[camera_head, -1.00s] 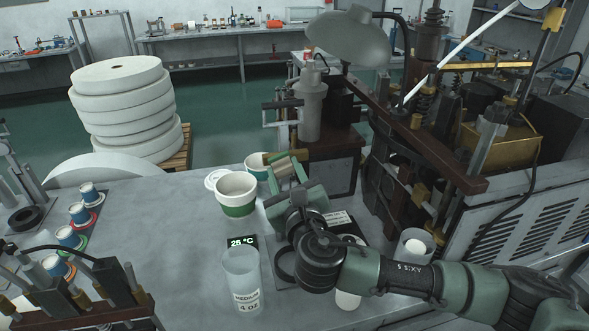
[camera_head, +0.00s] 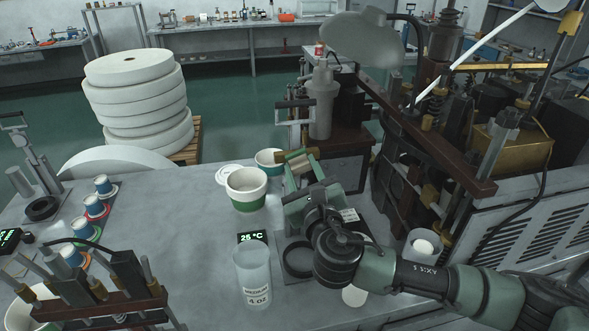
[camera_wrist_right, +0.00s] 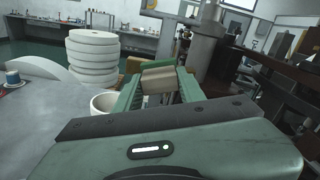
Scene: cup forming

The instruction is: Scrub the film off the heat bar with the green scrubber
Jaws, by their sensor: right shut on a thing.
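My right gripper (camera_head: 298,172) is shut on a small block with a tan face and a green edge, which I take to be the green scrubber (camera_head: 297,156). The block is held crosswise between the fingers, above the table's far edge, beside a small green-banded cup. In the right wrist view the scrubber (camera_wrist_right: 158,78) sits between the two green fingers. I cannot tell which part is the heat bar, and no film can be made out. My left gripper is not in view.
A larger green-banded cup (camera_head: 246,190) and the small cup (camera_head: 267,158) stand left of my gripper. A clear measuring cup (camera_head: 252,272) stands in front, near a 25 °C display (camera_head: 253,237). A machine (camera_head: 435,150) crowds the right.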

